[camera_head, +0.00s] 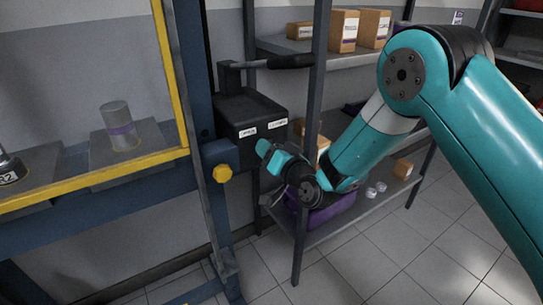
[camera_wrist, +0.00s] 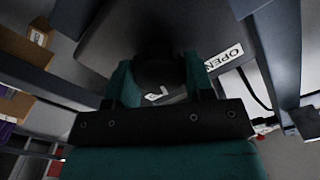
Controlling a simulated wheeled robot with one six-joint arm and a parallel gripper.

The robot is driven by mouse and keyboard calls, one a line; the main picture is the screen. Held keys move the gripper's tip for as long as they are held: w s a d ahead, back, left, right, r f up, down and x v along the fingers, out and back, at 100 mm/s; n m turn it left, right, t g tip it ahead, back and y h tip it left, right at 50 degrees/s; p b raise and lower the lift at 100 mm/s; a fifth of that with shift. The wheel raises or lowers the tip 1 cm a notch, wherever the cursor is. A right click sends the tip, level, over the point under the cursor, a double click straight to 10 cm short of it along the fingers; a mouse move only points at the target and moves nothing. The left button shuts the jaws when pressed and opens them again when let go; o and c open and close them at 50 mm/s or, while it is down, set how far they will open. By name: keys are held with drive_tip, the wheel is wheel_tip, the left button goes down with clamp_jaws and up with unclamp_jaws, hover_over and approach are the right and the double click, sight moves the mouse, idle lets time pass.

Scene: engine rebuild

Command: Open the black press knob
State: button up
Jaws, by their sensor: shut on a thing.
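The black press knob (camera_wrist: 160,68) is a dark round shape between my two fingers in the wrist view. It sits at the front of a black box (camera_head: 250,108) that stands beside the blue press frame. My gripper (camera_wrist: 160,82) is shut on the knob, with one teal finger on each side. In the head view my gripper (camera_head: 264,150) reaches the lower front of the box and hides the knob. A white OPEN label (camera_wrist: 224,57) is on the box just right of the fingers. The knob's turn angle is too dark to read.
The blue press frame (camera_head: 198,110) with a yellow guard edge and a yellow knob (camera_head: 222,173) stands close left. A lever with a black grip (camera_head: 290,62) juts above the box. A shelf rack post (camera_head: 312,130) is close right. A purple bin (camera_head: 318,212) sits below.

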drive_tip(key=n+b, duration=0.4)
drive_tip(key=b, duration=0.1)
drive_tip(key=n+b, duration=0.2)
drive_tip(key=b, duration=0.1)
drive_tip(key=shift+f, duration=0.3)
drive_tip(key=n+b, duration=0.3)
drive_tip(key=b, duration=0.1)
drive_tip(key=shift+r, duration=0.1)
drive_tip(key=shift+r+n+b, duration=0.1)
drive_tip(key=shift+n+b, duration=0.65)
drive_tip(key=shift+n, duration=0.15)
drive_tip(key=shift+r, duration=0.1)
drive_tip(key=o, duration=0.9)
drive_tip(key=shift+s, duration=0.1)
drive_tip(key=b+v, duration=0.5)
drive_tip(key=v, duration=1.2)
drive_tip(key=shift+s+d, duration=0.1)
drive_tip(key=shift+d, duration=0.05)
